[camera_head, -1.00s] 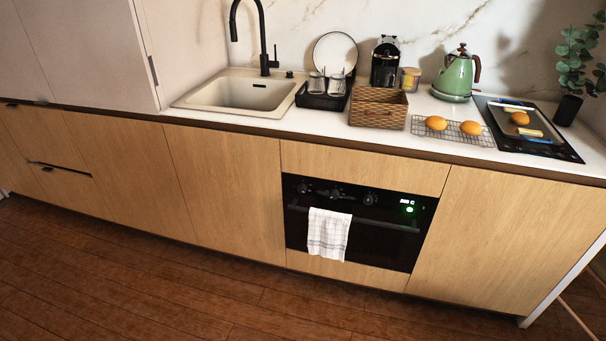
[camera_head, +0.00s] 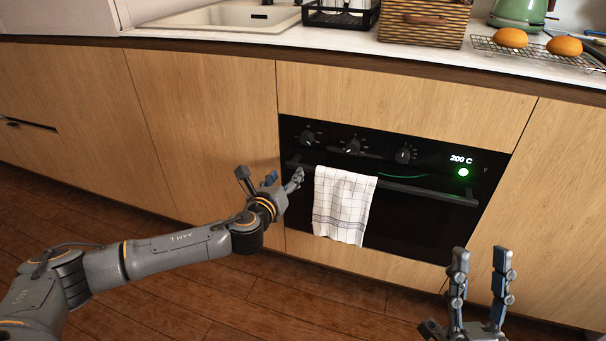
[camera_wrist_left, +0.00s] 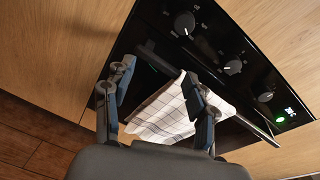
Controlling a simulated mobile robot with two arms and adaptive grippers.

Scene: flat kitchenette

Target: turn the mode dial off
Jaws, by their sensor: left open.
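The black oven (camera_head: 420,215) has three round black dials on its front panel: a left dial (camera_head: 307,138), a middle dial (camera_head: 352,146) and a right dial (camera_head: 405,155). I cannot tell which one is the mode dial. The left dial also shows in the left wrist view (camera_wrist_left: 184,23). The oven display (camera_head: 461,160) reads 200 C above a lit green spot. My left gripper (camera_head: 269,177) is open and empty, below and left of the left dial and apart from it. My right gripper (camera_head: 481,259) is open and empty, at the lower right in front of the cabinet.
A checked white towel (camera_head: 342,207) hangs over the oven handle (camera_head: 428,191), just right of my left gripper. The counter above holds a sink (camera_head: 222,15), a woven basket (camera_head: 424,23) and a wire rack (camera_head: 530,50) with buns. The floor in front is clear.

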